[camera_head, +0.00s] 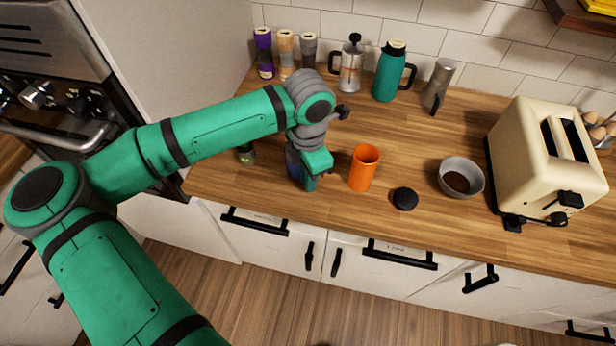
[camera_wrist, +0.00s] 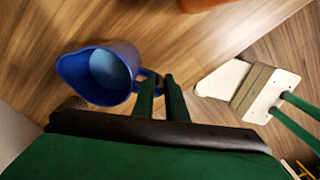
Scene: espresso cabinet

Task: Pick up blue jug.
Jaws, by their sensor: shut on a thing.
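The blue jug (camera_wrist: 103,74) shows in the wrist view, with its open top facing the camera and its spout to the left. My gripper (camera_wrist: 162,82) is shut on the jug's handle at the jug's right side. In the head view, only a dark blue strip of the jug (camera_head: 293,163) shows, because my gripper (camera_head: 311,184) and wrist cover the rest. The jug is near the counter's front edge, left of the orange cup. I cannot tell whether its base touches the counter.
The orange cup (camera_head: 363,168) stands close on the right, with a black round object (camera_head: 405,198) and a grey bowl (camera_head: 461,177) beyond it. A cream toaster (camera_head: 548,158) is far right. A French press (camera_head: 351,66) and teal jug (camera_head: 390,74) stand behind.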

